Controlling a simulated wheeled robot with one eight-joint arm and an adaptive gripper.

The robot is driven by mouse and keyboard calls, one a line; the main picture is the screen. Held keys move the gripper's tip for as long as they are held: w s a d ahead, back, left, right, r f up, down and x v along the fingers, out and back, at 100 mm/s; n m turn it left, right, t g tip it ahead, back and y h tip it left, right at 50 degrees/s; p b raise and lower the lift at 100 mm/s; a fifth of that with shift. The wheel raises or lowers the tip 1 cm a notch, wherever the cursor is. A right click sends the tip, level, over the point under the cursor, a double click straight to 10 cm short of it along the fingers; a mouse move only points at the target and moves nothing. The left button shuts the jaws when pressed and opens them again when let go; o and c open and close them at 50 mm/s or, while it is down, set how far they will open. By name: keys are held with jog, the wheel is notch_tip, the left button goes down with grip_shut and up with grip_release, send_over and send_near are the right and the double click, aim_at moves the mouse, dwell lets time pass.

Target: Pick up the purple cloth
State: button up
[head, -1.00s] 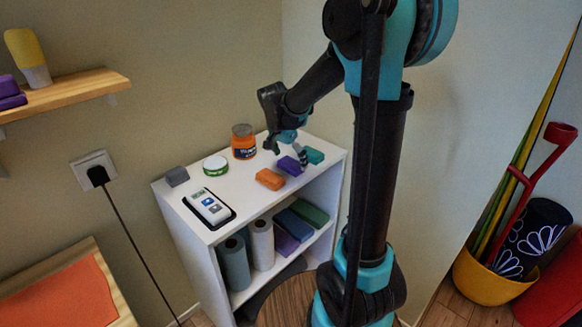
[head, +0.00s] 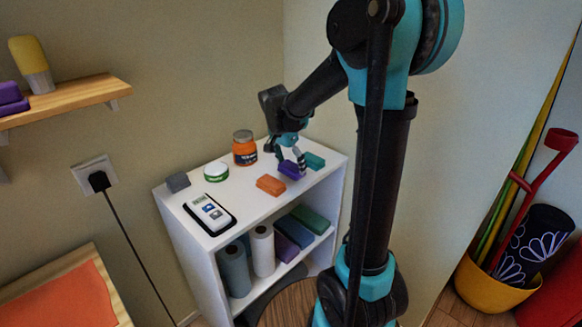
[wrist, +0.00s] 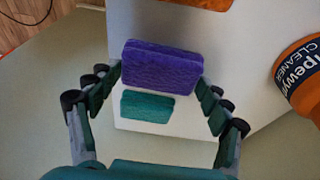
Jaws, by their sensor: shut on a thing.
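The purple cloth (head: 289,171), a folded block, is at the right part of the white shelf unit's top. In the wrist view the purple cloth (wrist: 160,68) spans the space between the fingertips of my gripper (wrist: 160,78), which press on its two short ends. In the head view my gripper (head: 291,163) reaches down over the cloth and partly hides it. The cloth appears at the level of the shelf top; I cannot tell whether it touches the surface.
A teal block (head: 315,161) lies close beside the purple cloth, and an orange block (head: 270,185) lies to its left. An orange jar (head: 244,149), a white tub (head: 216,171), a grey block (head: 178,182) and a device on a dark tray (head: 210,213) share the white top.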

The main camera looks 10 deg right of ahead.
aim_at(291, 166)
notch_tip(291, 166, up, 19)
dwell(0.4)
